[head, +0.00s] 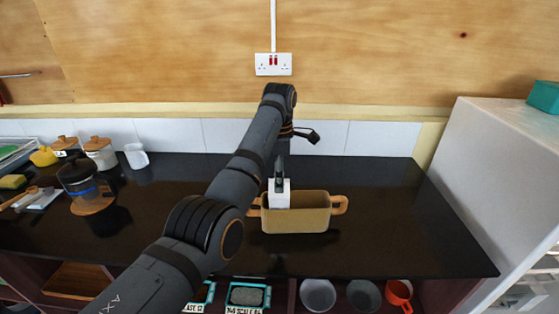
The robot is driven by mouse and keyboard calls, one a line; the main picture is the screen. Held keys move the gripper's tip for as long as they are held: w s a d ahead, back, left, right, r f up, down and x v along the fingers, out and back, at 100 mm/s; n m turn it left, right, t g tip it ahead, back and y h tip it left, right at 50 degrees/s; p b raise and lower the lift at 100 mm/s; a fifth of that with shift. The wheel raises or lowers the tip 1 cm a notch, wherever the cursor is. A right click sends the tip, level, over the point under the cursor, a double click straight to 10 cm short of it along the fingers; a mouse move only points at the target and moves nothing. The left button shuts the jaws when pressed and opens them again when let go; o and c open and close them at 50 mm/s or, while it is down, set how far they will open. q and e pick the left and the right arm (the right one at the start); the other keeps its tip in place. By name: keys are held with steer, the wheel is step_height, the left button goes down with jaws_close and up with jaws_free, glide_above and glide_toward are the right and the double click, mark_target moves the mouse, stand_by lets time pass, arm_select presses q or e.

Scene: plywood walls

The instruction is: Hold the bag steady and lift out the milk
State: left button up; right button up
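The bag (296,220) is a tan, open-topped box shape with an orange-brown handle at each end. It stands upright on the dark counter, right of the middle. The milk (279,200) looks like a white carton, upright inside the left part of the bag. Its top stands above the rim and its lower part is hidden by the front wall. My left gripper (279,182) points down at the carton's top, its fingers overlapping it in the head view. Whether they grip it does not show. My arm covers the bag's left end partly. My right gripper is not in view.
A coffee press (78,178) on a wooden coaster, canisters (100,153) and a white cup (136,156) stand at the left. A white cabinet (490,170) bounds the right. Bowls (318,295) sit on a shelf below. The counter right of the bag is clear.

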arm_select(q)
step_height(320, 180, down, 6)
steer(key=shift+r, duration=0.2)
steer(key=c, duration=1.7)
steer(key=o, duration=1.7)
steer(key=shift+r, duration=4.05)
